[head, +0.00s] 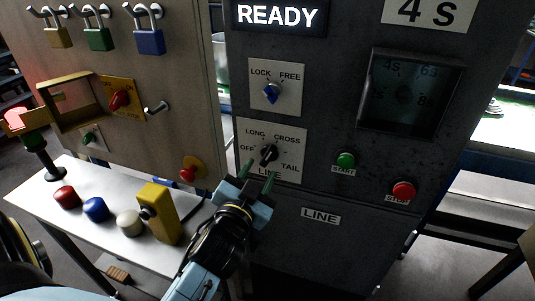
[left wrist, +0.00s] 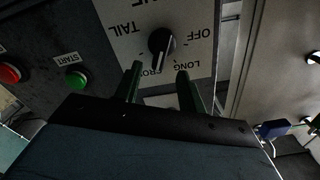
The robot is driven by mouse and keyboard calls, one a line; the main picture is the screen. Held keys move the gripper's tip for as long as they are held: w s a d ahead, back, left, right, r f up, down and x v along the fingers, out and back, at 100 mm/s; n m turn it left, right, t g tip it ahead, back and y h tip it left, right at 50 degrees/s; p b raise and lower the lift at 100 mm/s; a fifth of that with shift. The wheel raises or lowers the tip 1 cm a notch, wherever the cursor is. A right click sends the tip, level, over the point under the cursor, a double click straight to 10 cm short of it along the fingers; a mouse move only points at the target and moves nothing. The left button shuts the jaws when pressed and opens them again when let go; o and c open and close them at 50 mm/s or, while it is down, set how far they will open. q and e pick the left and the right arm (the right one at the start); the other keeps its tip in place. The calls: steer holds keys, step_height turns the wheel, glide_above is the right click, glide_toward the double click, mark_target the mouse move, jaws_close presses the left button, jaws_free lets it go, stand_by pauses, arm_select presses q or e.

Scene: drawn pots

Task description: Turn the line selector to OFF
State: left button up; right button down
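The line selector is a black knob (head: 269,155) on a white plate (head: 292,149) marked OFF, LONG, CROSS and TAIL, on the dark cabinet's front. In the left wrist view the knob (left wrist: 161,42) shows upside down, its narrow grip running roughly towards the CROSS and LONG side. I cannot read its exact setting. My left gripper (head: 259,172) is open, just below and in front of the knob. Its green fingers are apart and empty in the left wrist view (left wrist: 157,82), short of the knob, partly covering the CROSS label. My right gripper is not in view.
A yellow block (head: 158,214) stands on the white shelf (head: 105,243) at left. A sign (head: 277,15) reads READY.

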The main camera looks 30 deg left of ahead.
mark_target(268, 157)
arm_select(q)
steer(key=x, duration=0.6)
steer(key=shift+w+p, duration=0.15)
steer(key=shift+p, duration=0.2)
jaws_close()
